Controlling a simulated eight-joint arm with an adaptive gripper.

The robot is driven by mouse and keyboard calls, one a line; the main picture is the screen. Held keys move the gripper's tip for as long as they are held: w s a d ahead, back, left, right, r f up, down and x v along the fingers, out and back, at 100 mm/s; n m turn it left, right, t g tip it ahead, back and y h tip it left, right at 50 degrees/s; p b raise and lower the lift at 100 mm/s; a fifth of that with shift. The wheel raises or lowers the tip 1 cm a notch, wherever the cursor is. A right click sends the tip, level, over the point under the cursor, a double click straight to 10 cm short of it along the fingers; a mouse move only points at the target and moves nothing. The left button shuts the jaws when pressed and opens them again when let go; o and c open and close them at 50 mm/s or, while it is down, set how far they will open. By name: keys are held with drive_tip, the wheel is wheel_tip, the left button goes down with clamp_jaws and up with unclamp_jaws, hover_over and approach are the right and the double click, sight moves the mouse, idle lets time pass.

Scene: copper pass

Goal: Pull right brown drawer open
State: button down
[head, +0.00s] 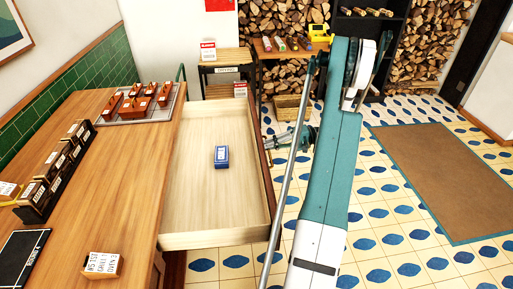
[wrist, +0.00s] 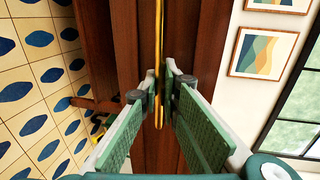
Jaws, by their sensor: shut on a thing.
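The brown drawer (head: 215,240) stands pulled far out from the wooden counter in the head view. Its pale inside shows, with a small blue box (head: 221,157) lying in it. Its dark front faces right. In the wrist view a long gold handle (wrist: 158,50) runs along the brown drawer front (wrist: 133,35). My gripper (wrist: 167,80) is shut on the handle, its green fingers on either side of the bar. In the head view my gripper (head: 276,142) is at the drawer's front, and the handle is too small to make out.
The wooden counter (head: 135,170) holds a tray (head: 150,118) of several brown items, a dark rack (head: 42,200) of boxes and a labelled block (head: 102,265). A basket (head: 291,108) and a shelf stand behind. Patterned floor and a brown mat (head: 440,175) lie open to the right.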

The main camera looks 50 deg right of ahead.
drive_tip(key=shift+s+d, duration=0.4)
drive_tip(key=c, duration=2.8)
unclamp_jaws()
drive_tip(key=shift+r, duration=0.1)
